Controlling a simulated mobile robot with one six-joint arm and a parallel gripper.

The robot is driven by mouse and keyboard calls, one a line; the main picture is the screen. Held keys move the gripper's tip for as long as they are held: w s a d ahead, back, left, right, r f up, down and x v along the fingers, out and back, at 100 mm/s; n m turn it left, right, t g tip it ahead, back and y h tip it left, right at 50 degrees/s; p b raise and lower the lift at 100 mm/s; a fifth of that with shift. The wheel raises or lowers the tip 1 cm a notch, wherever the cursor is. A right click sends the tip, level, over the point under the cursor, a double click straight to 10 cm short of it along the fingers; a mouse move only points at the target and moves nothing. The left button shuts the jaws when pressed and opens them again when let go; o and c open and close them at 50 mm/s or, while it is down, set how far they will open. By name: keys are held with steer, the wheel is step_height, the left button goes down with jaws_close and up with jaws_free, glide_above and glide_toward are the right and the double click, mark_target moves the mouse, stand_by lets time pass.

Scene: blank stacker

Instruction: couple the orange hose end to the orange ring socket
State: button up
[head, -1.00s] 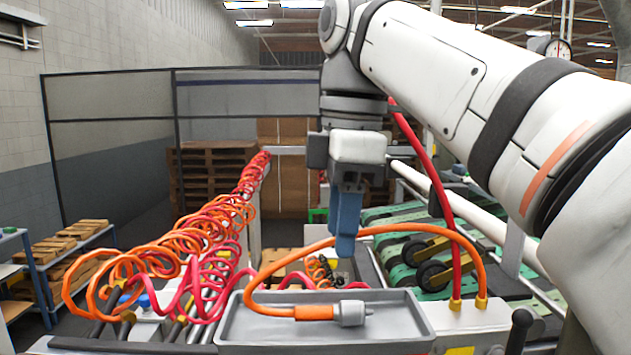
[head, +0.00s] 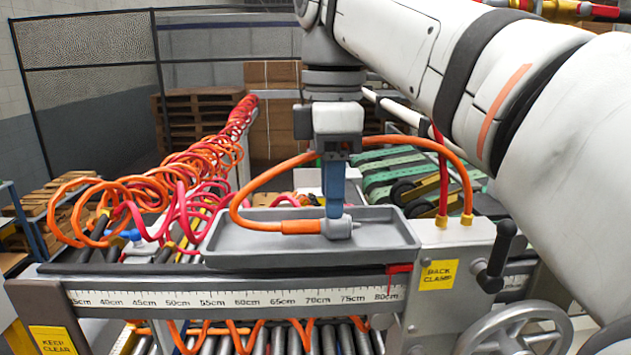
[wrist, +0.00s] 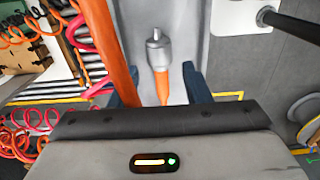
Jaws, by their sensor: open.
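The orange hose end lies in a grey tray (head: 225,255): an orange sleeve (head: 290,227) with a grey metal coupling (head: 340,228) pointing right. My gripper (head: 334,212) points down over it, its blue fingertips overlapping the coupling in the head view. In the wrist view my gripper (wrist: 160,88) is open, one blue finger on each side of the orange sleeve (wrist: 164,90), with gaps between. The coupling (wrist: 158,48) lies beyond the fingertips. Whether a finger touches the hose end or tray is unclear. I cannot make out an orange ring socket.
The orange hose (head: 400,143) arches behind my gripper to a grey block beside a red hose (head: 443,170). A black crank handle (head: 497,255) stands right of the tray. Orange and red coiled hoses (head: 150,200) fill the left. A ruler rail (head: 230,299) runs in front.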

steer(key=shift+f+b, duration=1.1)
steer(key=shift+f, duration=0.9)
steer(key=shift+c, duration=0.4)
jaws_close()
steer(key=shift+r+p, duration=3.15)
steer(key=shift+r, duration=0.4)
